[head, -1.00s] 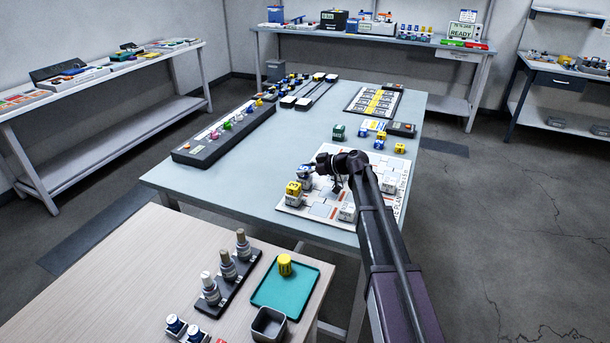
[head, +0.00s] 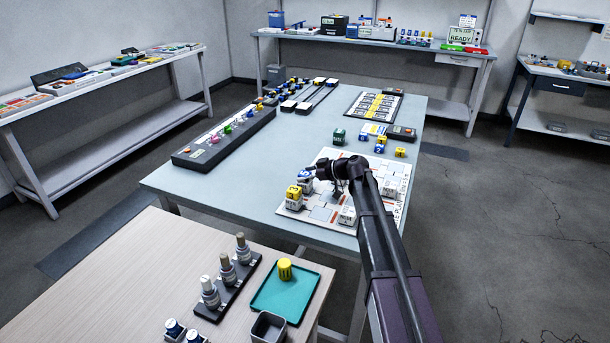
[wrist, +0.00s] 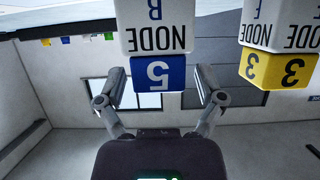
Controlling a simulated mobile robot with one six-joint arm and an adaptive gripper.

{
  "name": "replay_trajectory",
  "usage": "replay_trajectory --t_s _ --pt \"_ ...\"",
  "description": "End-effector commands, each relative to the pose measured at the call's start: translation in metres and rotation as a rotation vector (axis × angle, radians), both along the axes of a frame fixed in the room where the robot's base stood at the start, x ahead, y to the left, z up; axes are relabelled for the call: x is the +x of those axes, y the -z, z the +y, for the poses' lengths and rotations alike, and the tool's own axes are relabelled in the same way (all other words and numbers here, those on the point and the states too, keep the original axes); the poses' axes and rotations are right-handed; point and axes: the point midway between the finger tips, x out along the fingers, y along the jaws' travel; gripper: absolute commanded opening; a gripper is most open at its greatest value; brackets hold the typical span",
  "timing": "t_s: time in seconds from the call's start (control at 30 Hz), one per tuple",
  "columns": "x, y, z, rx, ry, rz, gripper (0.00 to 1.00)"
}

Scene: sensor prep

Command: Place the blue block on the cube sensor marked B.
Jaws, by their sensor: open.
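The blue block (wrist: 158,74), marked 5, sits on a white cube sensor (wrist: 153,35) labelled NODE, its letter apparently B, in the upside-down wrist view. In the head view, the blue block (head: 305,174) shows on top of its white cube (head: 307,186), partly behind my gripper. My gripper (head: 318,171) is open beside them. In the wrist view, the fingers of my gripper (wrist: 161,76) stand on either side of the blue block, with a gap at each side. The sensor cube stands on the printed mat (head: 322,214).
A yellow block (wrist: 277,69) marked 3 sits on the neighbouring NODE cube (wrist: 283,25), close beside the right finger in the wrist view. Another white cube (head: 348,215) stands at the mat's front. A teal tray (head: 270,303) lies on the nearer table.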

Motion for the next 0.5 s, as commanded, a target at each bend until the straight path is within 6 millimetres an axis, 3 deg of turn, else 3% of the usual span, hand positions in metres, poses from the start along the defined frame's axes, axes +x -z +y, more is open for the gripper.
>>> replay_trajectory --t_s 0.3,0.5 --pt "0.0 -0.005 -0.001 0.0 0.0 0.0 0.87" --pt "-0.008 -0.014 -0.019 0.0 0.002 -0.001 0.87"
